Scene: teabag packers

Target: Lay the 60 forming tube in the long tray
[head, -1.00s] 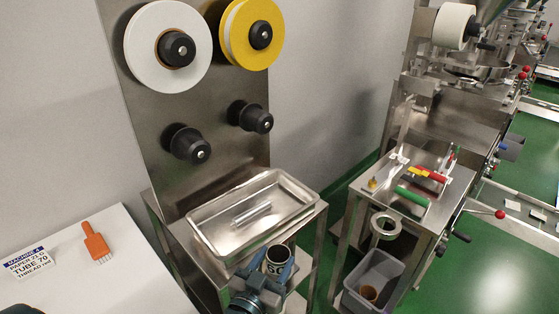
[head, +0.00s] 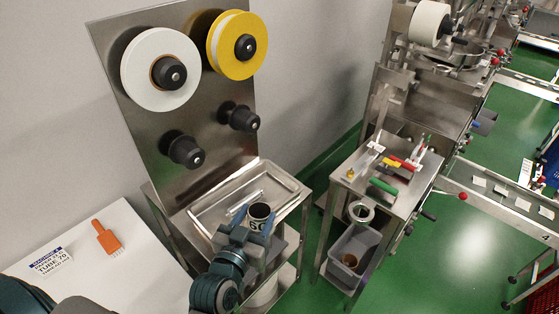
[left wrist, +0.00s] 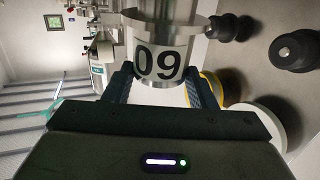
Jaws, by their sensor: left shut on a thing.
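The 60 forming tube (left wrist: 160,62) is a metal cylinder with a flange and a white label; its number shows upside down in the left wrist view. It also shows in the head view (head: 260,215), roughly upright, its dark open top facing up. My left gripper (head: 250,234) is shut on the tube, with one finger on each side. The long tray (head: 285,177) is a shallow steel tray on the steel stand. A slim silver rod (head: 244,203) lies in it. The tube and gripper cover its front right part in the picture. My right gripper is not in view.
A steel panel with white (head: 140,72) and yellow-edged rolls (head: 220,55) and black knobs stands behind the tray. An orange brush (head: 106,238) and a label card (head: 50,262) lie on the white table at left. A tool cart (head: 400,190) with a grey bin (head: 357,252) stands right.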

